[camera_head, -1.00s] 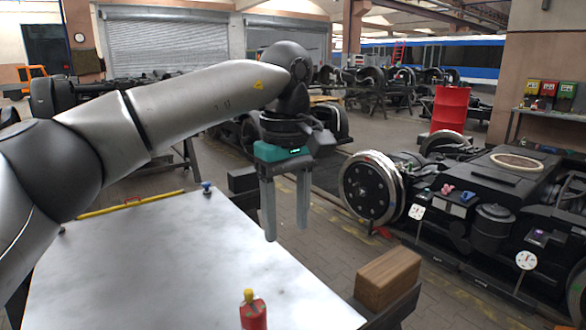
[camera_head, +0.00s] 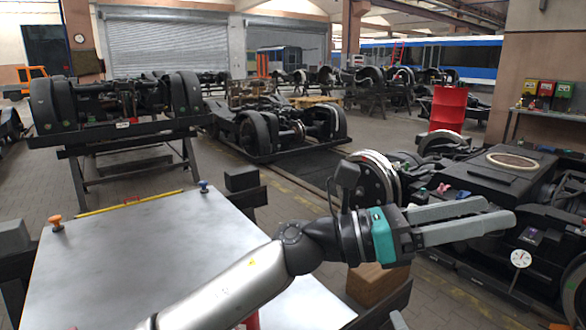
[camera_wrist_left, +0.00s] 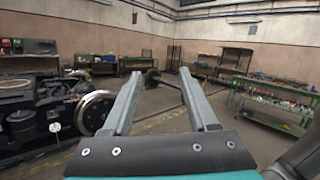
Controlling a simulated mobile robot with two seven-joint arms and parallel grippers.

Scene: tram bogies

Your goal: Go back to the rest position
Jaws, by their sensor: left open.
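My left gripper (camera_head: 468,222) reaches across the lower middle of the head view. Its two grey fingers point right, apart, with nothing between them. The fingers (camera_wrist_left: 158,88) also show in the left wrist view, spread and empty, with open floor and a far wall beyond. In the head view the gripper lies in front of the black bogie at the right; I see no clear contact. My right gripper is not in either view.
A metal-topped table (camera_head: 130,245) fills the lower left, with a yellow bar (camera_head: 125,203) along its far edge. A wooden block (camera_head: 376,282) sits below my gripper, partly hidden. The black bogie (camera_head: 510,180) with a shiny wheel stands right. Workbenches (camera_wrist_left: 275,105) line the far wall.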

